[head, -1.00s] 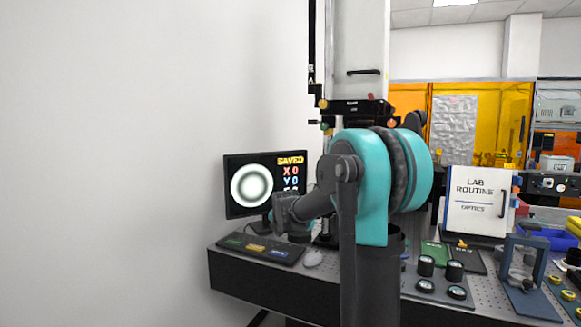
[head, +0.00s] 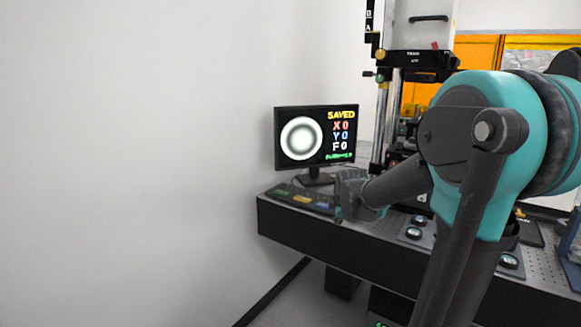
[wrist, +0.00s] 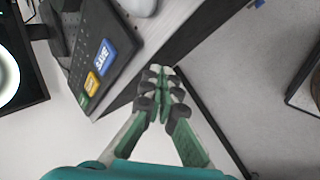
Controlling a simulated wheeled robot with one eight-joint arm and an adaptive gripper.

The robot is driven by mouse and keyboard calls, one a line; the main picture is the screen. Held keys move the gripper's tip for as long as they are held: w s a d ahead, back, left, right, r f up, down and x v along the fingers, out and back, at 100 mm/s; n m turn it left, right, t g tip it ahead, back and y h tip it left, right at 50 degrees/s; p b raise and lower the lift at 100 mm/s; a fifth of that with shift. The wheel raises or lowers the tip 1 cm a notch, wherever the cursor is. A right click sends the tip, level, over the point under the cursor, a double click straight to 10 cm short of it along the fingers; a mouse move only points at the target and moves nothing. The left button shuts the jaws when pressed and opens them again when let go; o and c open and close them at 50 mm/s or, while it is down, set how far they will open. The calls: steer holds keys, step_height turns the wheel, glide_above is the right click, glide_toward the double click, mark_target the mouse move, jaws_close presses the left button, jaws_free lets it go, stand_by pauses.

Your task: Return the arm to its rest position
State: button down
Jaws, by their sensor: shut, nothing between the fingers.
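My gripper (wrist: 160,70) is shut and empty in the wrist view, its fingertips together beside the table's front edge, with floor beyond. In the head view my gripper (head: 340,212) is small and partly turned away, in front of the table's front edge. My teal and grey arm fills the right side of that view. The button panel (head: 303,197) lies on the table behind the gripper. In the wrist view the panel (wrist: 113,32) shows green, yellow and blue buttons, the blue one marked SAVE. The gripper is apart from it.
The monitor (head: 315,137) shows a ring pattern and the word SAVED. The optical table (head: 320,232) has a dark front edge. Round dark optics (head: 413,233) stand on it. A white mouse (wrist: 143,5) lies near the panel. A white wall (head: 130,150) fills the left; floor shows below the table.

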steer(key=s+f+m+g, duration=0.1)
steer(key=s+f+m, duration=0.3)
steer(key=s, duration=0.5)
steer(key=s+d+f+m+g, duration=0.1)
steer(key=s+f+m, duration=0.4)
steer(key=s+m, duration=0.2)
steer(key=s+f+m+g, duration=0.1)
steer(key=s+f+m, duration=0.3)
steer(key=s, duration=0.6)
steer(key=shift+s+d+f+m, duration=0.15)
steer(key=shift+s+d+m, duration=0.2)
steer(key=shift+m, duration=0.75)
